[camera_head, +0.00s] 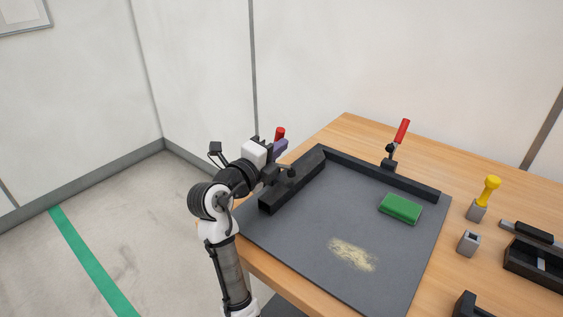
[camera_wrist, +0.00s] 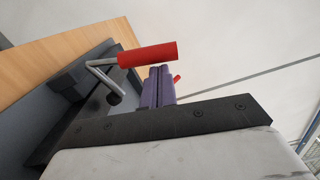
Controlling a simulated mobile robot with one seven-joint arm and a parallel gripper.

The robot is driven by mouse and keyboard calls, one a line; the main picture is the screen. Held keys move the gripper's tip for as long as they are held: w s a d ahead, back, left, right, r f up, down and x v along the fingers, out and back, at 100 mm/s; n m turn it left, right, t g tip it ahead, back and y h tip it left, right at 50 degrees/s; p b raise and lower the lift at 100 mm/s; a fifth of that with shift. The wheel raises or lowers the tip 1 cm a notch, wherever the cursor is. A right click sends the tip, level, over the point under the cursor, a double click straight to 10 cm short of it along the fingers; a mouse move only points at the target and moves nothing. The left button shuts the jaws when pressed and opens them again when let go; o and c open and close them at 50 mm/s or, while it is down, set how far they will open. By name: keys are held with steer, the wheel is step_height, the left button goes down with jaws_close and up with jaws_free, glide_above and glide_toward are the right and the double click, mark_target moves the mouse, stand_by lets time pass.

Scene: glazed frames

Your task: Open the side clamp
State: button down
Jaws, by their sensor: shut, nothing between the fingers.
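The side clamp's red handle (camera_head: 280,134) shows at the left edge of the work surface, partly hidden behind my gripper. In the wrist view its red grip (camera_wrist: 148,54) lies crosswise, on a bent metal lever (camera_wrist: 98,72) with a black tip. My gripper (camera_head: 281,146) has purple fingers, shut together and empty. In the wrist view the fingertips (camera_wrist: 160,68) are right at the red grip's lower edge; I cannot tell whether they touch it. The clamp's base is mostly hidden in the head view.
A second clamp (camera_head: 402,132) stands with its red handle raised at the back rail (camera_head: 420,188). A green block (camera_head: 400,208) and pale dust (camera_head: 352,254) lie on the dark mat (camera_head: 300,240). A yellow-handled tool (camera_head: 489,189) and grey holder (camera_head: 468,243) stand right.

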steer(key=w+a+n+b, duration=0.4)
steer(key=a+n, duration=0.3)
steer(key=n, duration=0.3)
steer(key=shift+w+n+g, duration=0.3)
steer(key=shift+w+n, duration=0.1)
steer(key=shift+w, duration=0.15)
stand_by(0.4)
